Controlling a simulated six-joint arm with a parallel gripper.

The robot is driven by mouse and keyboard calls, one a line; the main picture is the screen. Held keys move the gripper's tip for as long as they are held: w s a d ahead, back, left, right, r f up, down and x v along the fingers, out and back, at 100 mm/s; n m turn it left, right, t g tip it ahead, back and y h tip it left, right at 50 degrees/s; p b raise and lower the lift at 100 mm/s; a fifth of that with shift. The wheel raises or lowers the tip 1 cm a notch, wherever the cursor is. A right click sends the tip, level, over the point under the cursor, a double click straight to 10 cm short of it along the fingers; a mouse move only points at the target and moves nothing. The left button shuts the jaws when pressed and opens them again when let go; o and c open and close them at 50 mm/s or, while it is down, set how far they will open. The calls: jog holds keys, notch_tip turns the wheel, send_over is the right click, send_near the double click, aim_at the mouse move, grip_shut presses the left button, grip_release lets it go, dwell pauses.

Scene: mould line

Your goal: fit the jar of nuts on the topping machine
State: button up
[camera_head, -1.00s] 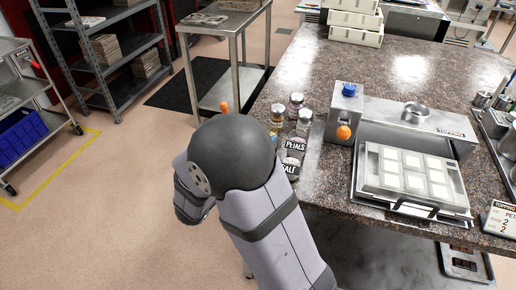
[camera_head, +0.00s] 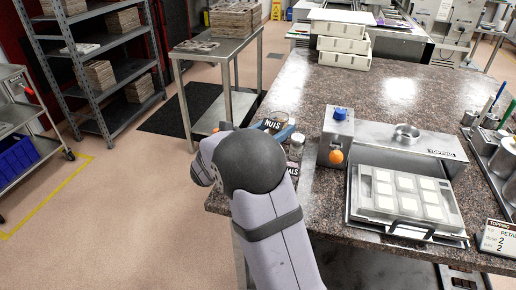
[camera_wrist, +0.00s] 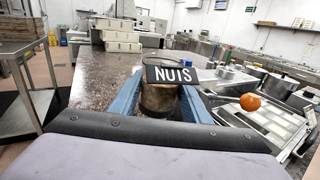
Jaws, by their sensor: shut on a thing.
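The jar of nuts (camera_wrist: 158,98), brownish with a black NUTS label, is between the blue fingers of my gripper (camera_wrist: 162,106) in the wrist view. My gripper is shut on it. In the head view the jar's NUTS label (camera_head: 272,125) shows just beyond my dark round wrist, which hides much of the gripper. The topping machine (camera_head: 436,146) is a grey metal unit to the right of the jar. It has a round metal opening (camera_head: 406,132) on top, a blue knob (camera_head: 340,114) and an orange knob (camera_head: 336,157). The jar is apart from the machine.
The PETALS jar (camera_head: 292,168) stands on the counter close to my arm, left of the machine. A tray of white squares (camera_head: 402,228) sits in front of the machine. White boxes (camera_head: 343,44) are stacked at the back. The speckled counter (camera_head: 300,85) behind is clear.

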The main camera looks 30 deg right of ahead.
jog(key=d+r+m+g, duration=0.1)
jog(key=d+r, duration=0.1)
jog(key=d, duration=0.5)
jog(key=s+d+r+m+g, duration=0.1)
jog(key=d+r+g, duration=0.1)
jog(key=d, duration=0.6)
jog(key=d+r+m+g+p, duration=0.1)
jog(key=d+r, duration=0.1)
jog(key=d, duration=0.5)
jog(key=shift+s+d+r+g+h, duration=0.15)
jog(key=shift+s+r+g+h, duration=0.1)
jog(key=shift+s+g+h, duration=0.15)
jog(key=s+d+m+g+p, duration=0.1)
jog(key=s+d+p, duration=0.1)
jog(key=s+d, duration=0.3)
jog(key=s+d+f+m+g+p, duration=0.1)
jog(key=s+d+g+p, duration=0.1)
jog(key=s+d, duration=0.3)
jog(key=s+d+m+g+p, duration=0.1)
jog(key=s+d+g+p, duration=0.1)
jog(key=s+d+p, duration=0.2)
jog(key=shift+s+d+f+y, duration=0.3)
jog(key=shift+s+d+f, duration=0.1)
jog(key=shift+s+d, duration=0.15)
jog(key=shift+f, duration=0.15)
jog(key=shift+f+b, duration=0.75)
jog(key=shift+f, duration=0.45)
